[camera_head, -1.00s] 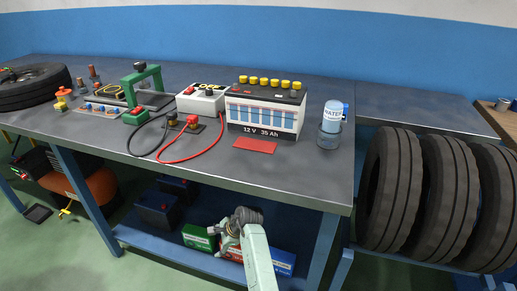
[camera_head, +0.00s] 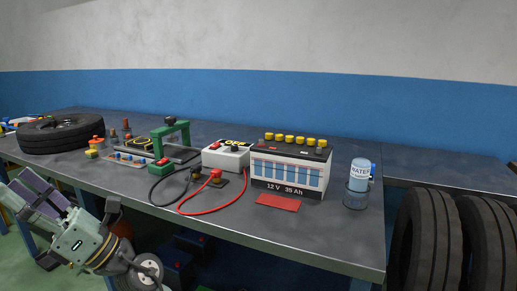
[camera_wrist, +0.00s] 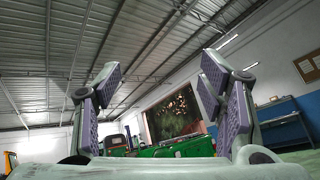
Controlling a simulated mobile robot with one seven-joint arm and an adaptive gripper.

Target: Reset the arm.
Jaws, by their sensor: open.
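My gripper (camera_head: 38,197) is at the lower left of the head view, in front of the workbench's front edge and apart from everything on it. In the wrist view my gripper (camera_wrist: 162,95) shows its two fingers with purple pads spread wide, with nothing between them. The wrist camera looks up toward the ceiling and the far wall. My arm behind the gripper is seen at the lower left of the head view.
The workbench (camera_head: 320,229) holds a battery (camera_head: 290,172), a water bottle in a holder (camera_head: 359,182), a charger (camera_head: 226,158), red and black cables, a green clamp (camera_head: 172,138) and a tyre (camera_head: 60,134). Tyres (camera_head: 428,240) stand at the right. Dark batteries (camera_head: 180,262) lie beneath.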

